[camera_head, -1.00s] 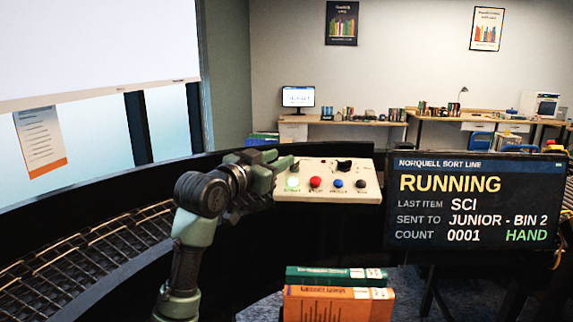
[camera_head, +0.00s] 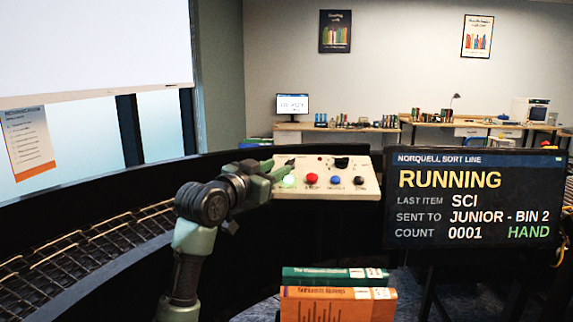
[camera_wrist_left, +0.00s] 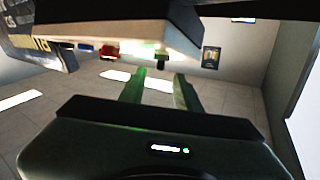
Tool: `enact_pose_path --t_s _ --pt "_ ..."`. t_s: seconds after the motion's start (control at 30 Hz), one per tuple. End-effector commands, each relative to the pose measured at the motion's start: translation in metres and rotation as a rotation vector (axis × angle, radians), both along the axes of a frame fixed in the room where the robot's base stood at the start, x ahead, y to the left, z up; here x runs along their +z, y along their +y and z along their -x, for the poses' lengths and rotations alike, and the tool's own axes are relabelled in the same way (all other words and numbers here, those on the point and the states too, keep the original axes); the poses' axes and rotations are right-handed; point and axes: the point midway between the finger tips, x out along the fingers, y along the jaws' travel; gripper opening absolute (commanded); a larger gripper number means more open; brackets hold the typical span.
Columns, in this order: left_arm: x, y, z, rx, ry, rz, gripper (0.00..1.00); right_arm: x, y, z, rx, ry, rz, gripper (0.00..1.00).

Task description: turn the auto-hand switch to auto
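A cream control panel (camera_head: 368,192) stands in the middle of the head view. It has a lit green button (camera_head: 289,181), a red button (camera_head: 311,179), a blue button (camera_head: 335,181) and a black one (camera_head: 358,181). A black switch (camera_head: 341,162) sits at its upper edge; its label is too small to read. My left gripper (camera_head: 284,168) is at the panel's left end, left of the black switch. In the left wrist view its fingers (camera_wrist_left: 160,88) are apart, with nothing seen between them. My right gripper is out of view.
A display (camera_head: 472,200) right of the panel reads RUNNING and HAND. Green (camera_head: 330,274) and orange (camera_head: 335,305) books are stacked in front. A curved roller conveyor (camera_head: 80,250) runs along the left. Desks stand far back.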

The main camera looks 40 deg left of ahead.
Motion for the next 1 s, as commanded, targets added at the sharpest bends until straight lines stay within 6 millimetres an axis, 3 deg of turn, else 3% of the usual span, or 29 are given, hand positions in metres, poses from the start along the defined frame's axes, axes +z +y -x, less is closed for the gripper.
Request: enact_pose_path --t_s 0.3,0.67,0.7,0.8,1.0 --pt "0.002 0.009 -0.046 -0.002 0.0 0.002 0.33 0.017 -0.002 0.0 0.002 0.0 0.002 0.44" --pt "0.0 0.011 -0.055 -0.001 0.0 -0.001 0.33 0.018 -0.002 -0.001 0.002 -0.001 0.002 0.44" --pt "0.0 0.011 -0.055 -0.001 0.0 -0.001 0.3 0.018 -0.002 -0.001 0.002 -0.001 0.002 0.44" --pt "0.0 0.011 -0.054 -0.001 0.0 -0.001 0.02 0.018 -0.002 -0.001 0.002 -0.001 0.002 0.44" --pt "0.0 0.011 -0.054 0.001 0.0 0.0 0.0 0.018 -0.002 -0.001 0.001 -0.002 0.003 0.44"
